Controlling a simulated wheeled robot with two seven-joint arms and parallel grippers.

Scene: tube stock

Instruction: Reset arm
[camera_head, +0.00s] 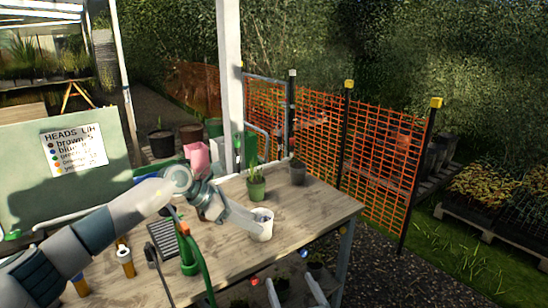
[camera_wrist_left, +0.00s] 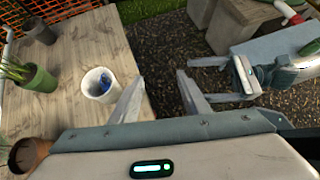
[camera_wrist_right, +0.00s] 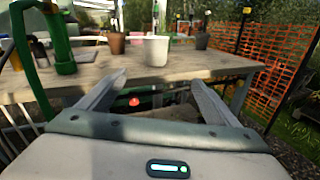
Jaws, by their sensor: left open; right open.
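My left gripper (camera_head: 246,218) is open beside the white cup (camera_head: 261,224) on the wooden table (camera_head: 320,212). In the left wrist view, my left gripper (camera_wrist_left: 158,92) has its fingers spread with nothing between them, and the cup (camera_wrist_left: 99,85) stands upright left of them with something blue inside. In the right wrist view, my right gripper (camera_wrist_right: 158,88) is open and empty, low in front of the table's near edge. The cup (camera_wrist_right: 156,50) stands beyond it.
A green pot with a plant (camera_head: 256,187) and a dark pot (camera_head: 297,172) stand at the table's back. Orange mesh fencing (camera_head: 385,160) stands behind. The table's right end is clear.

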